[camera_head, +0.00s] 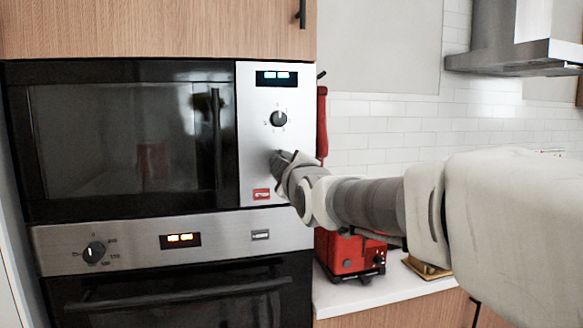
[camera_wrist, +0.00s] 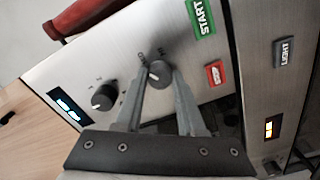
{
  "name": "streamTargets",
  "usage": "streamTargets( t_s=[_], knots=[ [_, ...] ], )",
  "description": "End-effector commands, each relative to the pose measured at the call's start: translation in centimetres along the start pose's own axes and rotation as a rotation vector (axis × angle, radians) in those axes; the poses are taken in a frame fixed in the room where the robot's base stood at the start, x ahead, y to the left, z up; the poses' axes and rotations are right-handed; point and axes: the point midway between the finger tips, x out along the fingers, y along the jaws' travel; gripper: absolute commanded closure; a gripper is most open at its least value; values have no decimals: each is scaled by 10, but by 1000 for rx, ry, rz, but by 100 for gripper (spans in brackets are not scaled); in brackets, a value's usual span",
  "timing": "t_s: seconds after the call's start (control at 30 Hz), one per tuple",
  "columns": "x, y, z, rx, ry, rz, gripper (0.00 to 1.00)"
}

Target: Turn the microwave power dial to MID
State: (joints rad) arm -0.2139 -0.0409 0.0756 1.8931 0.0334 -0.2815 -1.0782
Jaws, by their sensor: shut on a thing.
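The microwave (camera_head: 130,135) has a silver control panel (camera_head: 250,140) on its right side with two dials. The upper dial (camera_head: 279,118), just below the display, is clear of my gripper and also shows in the wrist view (camera_wrist: 104,97). The lower dial (camera_wrist: 159,74) sits between my fingers in the wrist view, and they are shut on it. In the head view my gripper (camera_head: 283,157) reaches the panel from the right and hides that dial.
A green START button (camera_wrist: 202,18) and a red button (camera_wrist: 214,73) sit near the held dial. The oven (camera_head: 170,285) with its own dial (camera_head: 94,252) is below. A red appliance (camera_head: 350,252) stands on the counter (camera_head: 395,285) under my arm.

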Motion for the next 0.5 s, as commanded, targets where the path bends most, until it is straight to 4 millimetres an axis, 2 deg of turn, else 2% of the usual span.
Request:
streamTargets(
  t_s=[0.2,0.23,0.4,0.5],
  knots=[
    [0,0,0,1,0,0,100],
    [0,0,0,1,0,0,60],
    [0,0,0,2,0,0,32],
    [0,0,0,2,0,0,32]
  ],
)
